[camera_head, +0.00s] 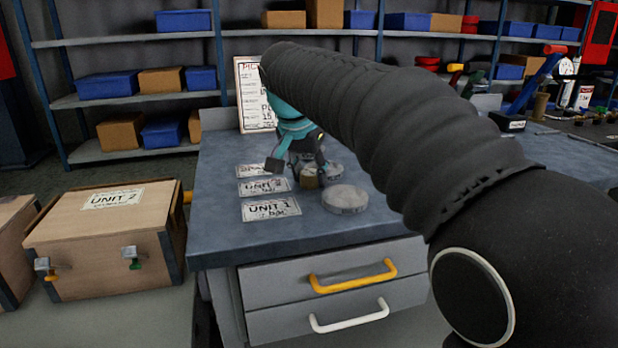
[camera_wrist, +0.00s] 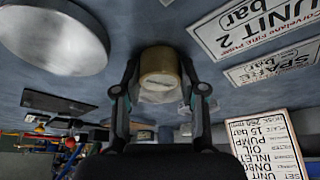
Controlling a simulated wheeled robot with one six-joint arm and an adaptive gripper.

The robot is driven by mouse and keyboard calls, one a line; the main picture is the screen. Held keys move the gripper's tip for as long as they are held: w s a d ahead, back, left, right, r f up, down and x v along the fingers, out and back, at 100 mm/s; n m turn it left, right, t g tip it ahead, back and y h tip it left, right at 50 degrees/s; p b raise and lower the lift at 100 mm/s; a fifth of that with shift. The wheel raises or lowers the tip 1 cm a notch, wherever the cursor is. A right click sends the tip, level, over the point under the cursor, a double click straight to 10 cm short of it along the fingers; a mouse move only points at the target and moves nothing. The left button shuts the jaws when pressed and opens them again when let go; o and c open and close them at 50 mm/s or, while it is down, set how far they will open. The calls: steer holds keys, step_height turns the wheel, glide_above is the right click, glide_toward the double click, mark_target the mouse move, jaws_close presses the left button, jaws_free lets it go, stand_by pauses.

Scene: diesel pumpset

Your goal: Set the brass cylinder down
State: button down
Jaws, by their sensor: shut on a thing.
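The brass cylinder (camera_head: 309,179) is over the grey-blue bench top (camera_head: 225,150), between the paper labels and a round grey disc (camera_head: 345,199). My gripper (camera_head: 297,168) is shut on it, with a finger on each side; in the wrist view the cylinder (camera_wrist: 160,72) sits between the fingertips (camera_wrist: 160,90). I cannot tell whether its base touches the bench. The labels read UNIT 1 (camera_head: 270,208), UNIT 2 (camera_head: 264,187) and SPARE (camera_head: 252,171). My gripper partly hides the SPARE label and another pale disc (camera_head: 333,170) behind.
A printed board (camera_head: 250,95) stands at the back of the bench. Two drawers (camera_head: 300,286) are in its front. A wooden crate (camera_head: 100,240) marked UNIT 2 stands left on the floor. My arm hides the bench's middle right. Shelves with bins (camera_head: 108,86) are behind.

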mark_target(310, 172)
steer(key=shift+r, duration=0.15)
step_height(310, 172, up, 4)
steer(key=shift+r+p, duration=0.2)
steer(key=shift+p, duration=0.3)
steer(key=s+d+r, duration=0.2)
steer(key=d+r, duration=0.4)
steer(key=d, duration=0.5)
steer(key=shift+s+d+r, duration=0.15)
steer(key=shift+s+d, duration=0.05)
steer(key=shift+s, duration=0.05)
